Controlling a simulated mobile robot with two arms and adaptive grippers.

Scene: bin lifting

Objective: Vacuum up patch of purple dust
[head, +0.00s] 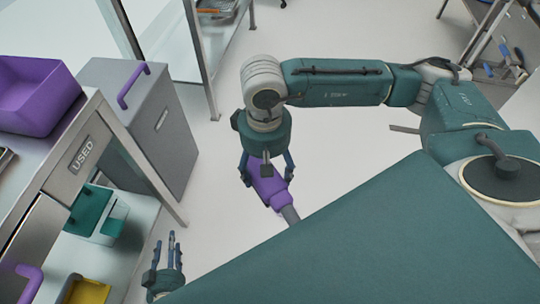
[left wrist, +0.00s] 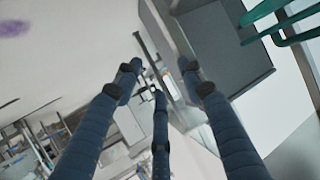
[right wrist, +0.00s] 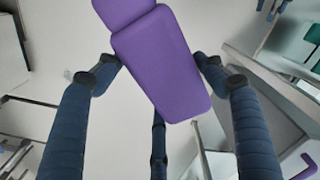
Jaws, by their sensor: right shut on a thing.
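A purple handheld vacuum (head: 268,190) with a grey nozzle hangs from my right gripper (head: 267,170) in the head view. Its purple body (right wrist: 165,65) lies between the fingers in the right wrist view, and that gripper is shut on it. The nozzle points down toward the lower right, and its tip is hidden by my body. A patch of purple dust (left wrist: 15,28) shows on the pale floor at the top left of the left wrist view; I do not see it in the head view. My left gripper (head: 168,246) is open and empty at the bottom of the head view.
At the left stand a bench labelled USED with a purple bin (head: 38,95) on top and a grey bin (head: 150,120) with a purple handle beside it. A metal shelf (head: 222,45) stands at the back. The pale floor (head: 335,135) around my right arm is clear.

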